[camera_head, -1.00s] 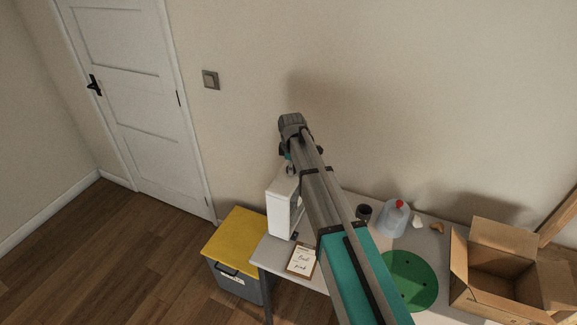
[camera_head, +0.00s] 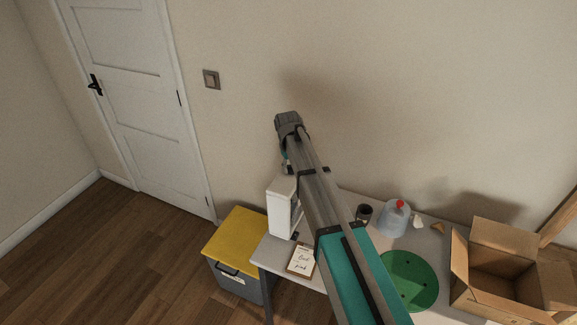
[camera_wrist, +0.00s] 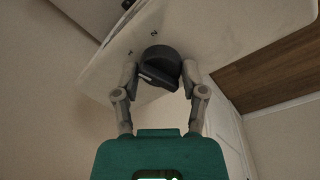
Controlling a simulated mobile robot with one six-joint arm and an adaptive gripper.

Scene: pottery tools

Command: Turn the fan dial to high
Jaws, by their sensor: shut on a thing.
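The fan dial (camera_wrist: 158,62) is a round black knob with a raised bar across it, on a pale panel (camera_wrist: 105,72) in the wrist view. My gripper (camera_wrist: 160,78) has one finger on each side of the dial and is shut on it. Small dark marks show on the panel around the dial, too small to read. In the head view a white box-shaped housing (camera_head: 282,211) stands at the table's left end. My arm hides the dial and my gripper there.
The table (camera_head: 338,200) also holds a clipboard (camera_head: 301,259), a dark cup (camera_head: 364,212), a clear jug with a red cap (camera_head: 394,219), a green disc (camera_head: 409,279) and an open cardboard box (camera_head: 477,290). A yellow-lidded bin (camera_head: 236,236) stands left of the table.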

